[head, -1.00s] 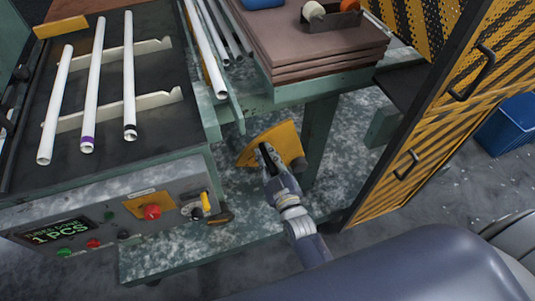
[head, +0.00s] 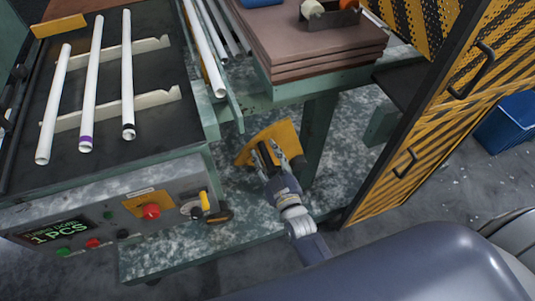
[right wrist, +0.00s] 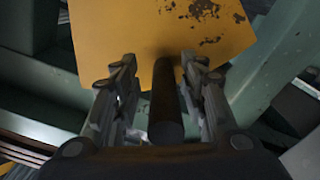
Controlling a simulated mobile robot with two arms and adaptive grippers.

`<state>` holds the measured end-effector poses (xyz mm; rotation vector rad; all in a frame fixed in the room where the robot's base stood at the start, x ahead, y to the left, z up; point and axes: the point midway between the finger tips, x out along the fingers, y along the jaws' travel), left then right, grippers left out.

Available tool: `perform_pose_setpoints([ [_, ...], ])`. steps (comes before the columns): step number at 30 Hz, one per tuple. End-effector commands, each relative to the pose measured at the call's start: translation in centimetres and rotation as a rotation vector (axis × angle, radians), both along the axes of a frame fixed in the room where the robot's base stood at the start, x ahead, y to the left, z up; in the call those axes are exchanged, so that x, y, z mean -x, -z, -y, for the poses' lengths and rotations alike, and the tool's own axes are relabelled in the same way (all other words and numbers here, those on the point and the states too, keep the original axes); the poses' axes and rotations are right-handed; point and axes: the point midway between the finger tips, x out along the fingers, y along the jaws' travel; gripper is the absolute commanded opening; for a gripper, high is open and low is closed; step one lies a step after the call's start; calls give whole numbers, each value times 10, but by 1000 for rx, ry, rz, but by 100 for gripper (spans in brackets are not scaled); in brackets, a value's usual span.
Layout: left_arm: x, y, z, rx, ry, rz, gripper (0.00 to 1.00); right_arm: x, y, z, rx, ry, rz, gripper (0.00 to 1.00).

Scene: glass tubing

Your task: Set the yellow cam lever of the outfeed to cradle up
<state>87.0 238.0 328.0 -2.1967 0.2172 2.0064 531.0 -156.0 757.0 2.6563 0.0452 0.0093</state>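A yellow plate lever (head: 283,130) with a dark rod-shaped handle sits low beside the green bench leg. In the right wrist view the plate (right wrist: 150,35) has worn, rusty patches, and the black handle (right wrist: 165,110) points back towards my palm. My right gripper (head: 275,157) is at this handle. Its two fingers (right wrist: 158,90) are spread on either side of it, with a visible gap on the left and a narrower one on the right. Whether either finger touches the handle is unclear. My left gripper does not show.
White glass tubes (head: 91,90) lie on notched rails at the left. A control panel (head: 110,215) has a red button (head: 151,211) and a small yellow-handled switch (head: 205,201). Stacked brown boards (head: 325,50) are above the lever. A striped yellow-black cabinet (head: 420,130) stands right.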

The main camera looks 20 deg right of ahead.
Motion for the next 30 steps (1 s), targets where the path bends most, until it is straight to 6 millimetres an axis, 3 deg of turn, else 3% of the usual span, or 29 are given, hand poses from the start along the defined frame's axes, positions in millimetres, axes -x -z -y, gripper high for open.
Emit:
perform_pose_setpoints([
  [18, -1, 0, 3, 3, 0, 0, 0, 107, 2, 4, 1, 0, -4, 40],
  [30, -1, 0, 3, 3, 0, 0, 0, 117, 1, 5, 1, 0, -2, 40],
])
